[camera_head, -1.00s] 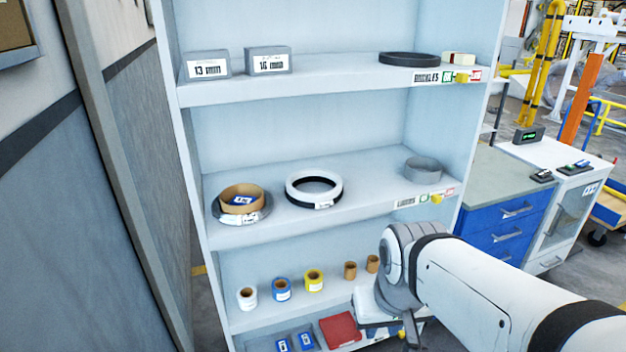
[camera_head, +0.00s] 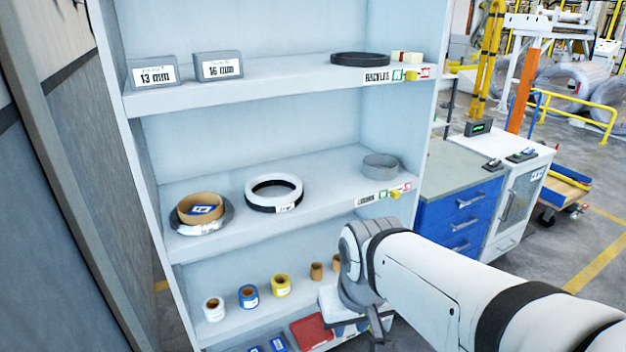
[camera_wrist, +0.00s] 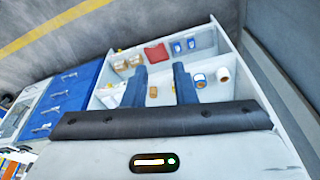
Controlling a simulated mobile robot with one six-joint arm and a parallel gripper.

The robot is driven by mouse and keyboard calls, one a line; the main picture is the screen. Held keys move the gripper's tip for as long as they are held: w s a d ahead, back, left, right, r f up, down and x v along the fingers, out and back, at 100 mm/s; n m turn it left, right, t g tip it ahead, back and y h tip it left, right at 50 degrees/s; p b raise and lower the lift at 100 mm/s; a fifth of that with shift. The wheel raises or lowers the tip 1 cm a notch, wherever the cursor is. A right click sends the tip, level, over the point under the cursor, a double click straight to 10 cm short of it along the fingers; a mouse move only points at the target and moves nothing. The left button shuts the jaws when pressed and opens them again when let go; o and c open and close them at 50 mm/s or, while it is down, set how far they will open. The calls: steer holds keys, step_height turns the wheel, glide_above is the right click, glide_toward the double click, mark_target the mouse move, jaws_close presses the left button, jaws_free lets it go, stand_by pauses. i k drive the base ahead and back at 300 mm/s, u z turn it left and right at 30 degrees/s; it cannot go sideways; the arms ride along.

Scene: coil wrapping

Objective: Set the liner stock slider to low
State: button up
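The liner stock slider is a small yellow knob (camera_head: 394,195) on the front edge of the middle shelf. It sits between a green-framed mark (camera_head: 382,194) and a red mark (camera_head: 407,187), right of the liners label (camera_head: 366,200). My arm reaches in from the lower right, its wrist below and left of the knob, in front of the lower shelf. In the wrist view my gripper (camera_wrist: 161,82) has its two dark fingers apart with nothing held between them. I cannot make out the slider in the wrist view.
The middle shelf holds a grey ring (camera_head: 380,167), a white and black ring (camera_head: 274,193) and a brown ring (camera_head: 200,208). A similar yellow knob (camera_head: 411,76) is on the upper shelf edge. A blue drawer cabinet (camera_head: 460,215) stands right of the shelving.

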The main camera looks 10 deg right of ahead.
mark_target(394, 194)
steer(key=k, duration=1.25)
steer(key=z, duration=0.65)
steer(key=i, duration=0.75)
steer(key=z, duration=0.6)
steer(key=i, duration=0.8)
steer(key=u, duration=0.5)
steer(key=i, duration=0.7)
steer(key=u, duration=0.55)
steer(key=k, duration=0.95)
steer(key=u, duration=0.05)
